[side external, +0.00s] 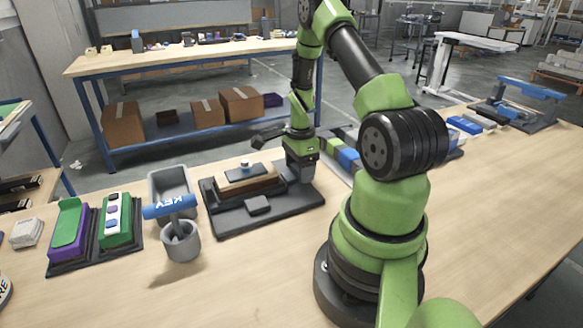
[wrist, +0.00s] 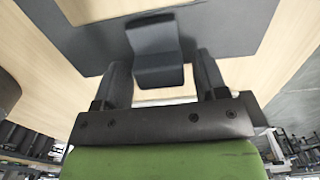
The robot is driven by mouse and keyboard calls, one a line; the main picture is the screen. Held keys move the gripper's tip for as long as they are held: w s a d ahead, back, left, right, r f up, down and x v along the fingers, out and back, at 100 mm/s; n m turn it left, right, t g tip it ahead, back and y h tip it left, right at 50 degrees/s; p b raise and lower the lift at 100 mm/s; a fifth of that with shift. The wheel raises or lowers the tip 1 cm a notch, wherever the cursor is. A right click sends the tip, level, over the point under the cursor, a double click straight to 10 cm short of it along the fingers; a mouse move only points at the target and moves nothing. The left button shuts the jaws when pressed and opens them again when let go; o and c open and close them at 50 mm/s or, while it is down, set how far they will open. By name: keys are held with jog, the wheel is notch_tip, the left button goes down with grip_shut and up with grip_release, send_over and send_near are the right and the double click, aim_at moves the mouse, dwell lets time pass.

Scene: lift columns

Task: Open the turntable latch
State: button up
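A dark board (side external: 300,205) lies on the wooden table, left of my arm's base. It carries a brown and dark block (side external: 250,183) with a small white knob (side external: 245,163) on top, and a small dark pad (side external: 258,205) at its front. My gripper (side external: 301,172) points down over the board's right end. In the wrist view my gripper (wrist: 160,68) is open, its two fingers apart. A bent dark grey piece (wrist: 158,70) shows between them, with gaps visible on both sides. I cannot tell for sure which part is the turntable latch.
Left of the board stand a grey bin (side external: 168,183) and a grey cup (side external: 181,245) with a blue KEY-marked handle (side external: 170,206). Green and purple pieces (side external: 68,232) sit further left. Blue and white blocks (side external: 466,125) lie right of my arm. The front table area is clear.

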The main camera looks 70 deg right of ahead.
jog(key=shift+r, duration=3.5)
jog(key=shift+w+a+r, duration=0.15)
jog(key=shift+w+r, duration=0.05)
jog(key=shift+r, duration=0.15)
jog(key=w+a+r+n+t+h, duration=0.1)
jog(key=w+a+r+n+t, duration=0.25)
jog(key=a+r+n, duration=0.75)
jog(key=s+a+r+n+t+y, duration=0.1)
jog(key=s+a+r+n, duration=0.3)
jog(key=a, duration=0.4)
jog(key=s+a+r+n+t+y, duration=0.2)
jog(key=s+a+r+n, duration=0.3)
jog(key=a+r+n, duration=0.1)
jog(key=shift+a+r+n+t, duration=0.15)
jog(key=shift+a+n+t, duration=0.2)
jog(key=shift+a+n, duration=0.6)
